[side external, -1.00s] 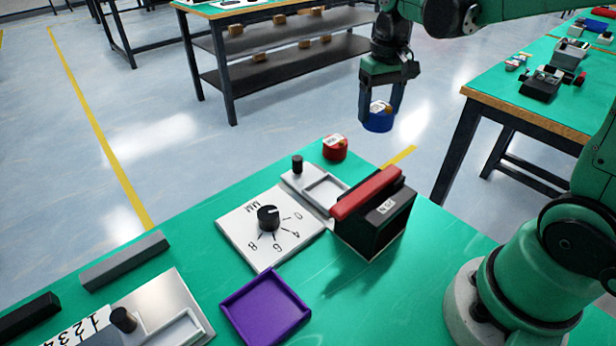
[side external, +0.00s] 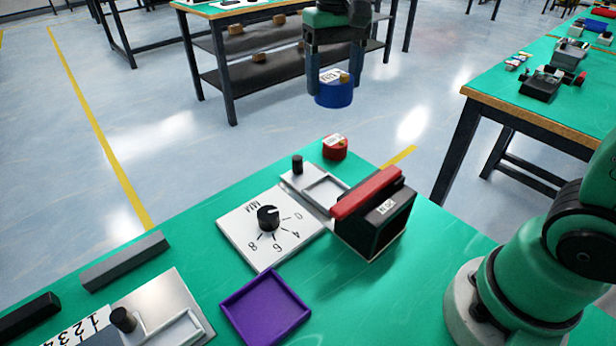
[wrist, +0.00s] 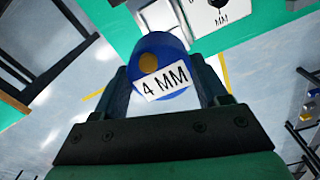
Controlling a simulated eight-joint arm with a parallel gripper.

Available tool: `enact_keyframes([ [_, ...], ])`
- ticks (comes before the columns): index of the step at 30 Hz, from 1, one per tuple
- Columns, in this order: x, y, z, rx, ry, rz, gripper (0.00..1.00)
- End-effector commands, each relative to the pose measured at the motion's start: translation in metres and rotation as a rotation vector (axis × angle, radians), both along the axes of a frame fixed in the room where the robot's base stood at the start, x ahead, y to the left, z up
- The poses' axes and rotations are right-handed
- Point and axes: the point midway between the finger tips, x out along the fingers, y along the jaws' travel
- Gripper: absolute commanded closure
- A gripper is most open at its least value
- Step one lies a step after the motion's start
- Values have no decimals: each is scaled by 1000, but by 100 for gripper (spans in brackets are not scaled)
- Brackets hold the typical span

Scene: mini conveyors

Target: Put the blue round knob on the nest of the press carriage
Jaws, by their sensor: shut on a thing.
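The blue round knob (side external: 334,92) has a white label and an orange-brown spot on top. In the wrist view the knob (wrist: 150,58) shows the label "4 MM". My gripper (side external: 333,85) is shut on it, one finger on each side, and holds it in the air well above the table. The press (side external: 372,222) is black with a red top bar. The carriage (side external: 290,181) is a pale plate beside it with a black upright peg. Its nest looks like the square framed recess (side external: 325,189), which is empty.
A red round knob (side external: 335,148) sits at the table's far edge behind the carriage. A white dial plate (side external: 240,228) with a black pointer knob, a purple tray (side external: 249,291) and a grey bar (side external: 124,261) occupy the green table. Bare table lies right of the tray.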

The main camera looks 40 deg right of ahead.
Motion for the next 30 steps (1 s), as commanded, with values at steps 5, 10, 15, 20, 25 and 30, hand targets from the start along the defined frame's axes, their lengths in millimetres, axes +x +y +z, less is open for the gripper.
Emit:
enact_keyframes([
  [5,0,0,-42,0,0,0,95],
  [10,0,-1,-83,0,0,0,95],
  [15,0,-1,-121,0,0,0,95],
  [20,0,-1,-144,0,0,0,95],
  [25,0,-1,-156,0,0,0,95],
  [30,0,-1,-178,0,0,0,95],
])
